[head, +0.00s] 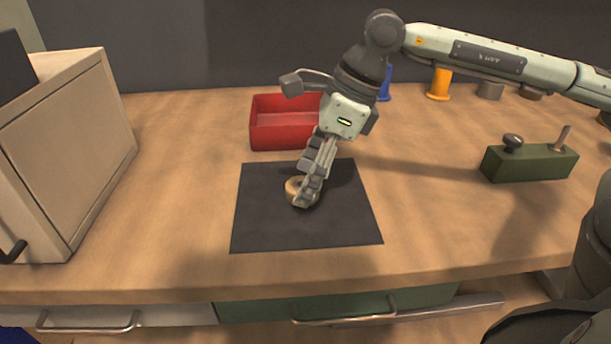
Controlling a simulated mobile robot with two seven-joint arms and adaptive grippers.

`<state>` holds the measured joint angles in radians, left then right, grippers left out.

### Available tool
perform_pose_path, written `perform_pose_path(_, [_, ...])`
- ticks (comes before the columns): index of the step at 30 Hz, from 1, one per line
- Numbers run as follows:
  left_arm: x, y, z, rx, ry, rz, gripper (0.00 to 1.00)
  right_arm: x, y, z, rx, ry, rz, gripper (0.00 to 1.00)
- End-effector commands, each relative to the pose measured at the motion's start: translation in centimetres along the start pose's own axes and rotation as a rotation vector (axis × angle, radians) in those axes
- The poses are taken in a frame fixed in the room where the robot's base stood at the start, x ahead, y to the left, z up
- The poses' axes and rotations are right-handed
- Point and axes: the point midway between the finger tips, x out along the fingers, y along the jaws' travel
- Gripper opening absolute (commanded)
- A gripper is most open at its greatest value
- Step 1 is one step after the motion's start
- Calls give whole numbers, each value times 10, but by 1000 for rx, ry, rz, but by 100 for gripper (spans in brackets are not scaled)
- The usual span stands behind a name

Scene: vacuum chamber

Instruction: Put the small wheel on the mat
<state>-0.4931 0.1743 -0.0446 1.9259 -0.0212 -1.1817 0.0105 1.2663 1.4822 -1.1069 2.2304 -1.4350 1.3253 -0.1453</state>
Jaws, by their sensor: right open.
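The small wheel (292,188) is a tan ring lying on the dark mat (270,228), near the mat's middle. My right gripper (305,195) reaches down over the mat, its fingers at the wheel and covering the wheel's right part. The gripper is open; whether its fingers touch the wheel cannot be told from this view. My left gripper is not in view.
A red bin (275,133) stands just behind the mat. A beige cabinet (70,150) is at the left and a green block with knobs (530,164) at the right. Blue and orange pieces (439,85) stand at the back. Drawers with handles (345,312) are below the table's front edge.

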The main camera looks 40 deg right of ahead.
Motion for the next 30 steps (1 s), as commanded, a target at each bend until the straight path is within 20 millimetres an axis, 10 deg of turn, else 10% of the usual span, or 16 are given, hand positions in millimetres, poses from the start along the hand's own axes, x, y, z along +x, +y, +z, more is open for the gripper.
perform_pose_path(15, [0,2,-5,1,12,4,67,-101,-1,0,1,-2,-2,68])
perform_pose_path(30, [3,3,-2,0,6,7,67,-113,0,0,0,-1,-1,68])
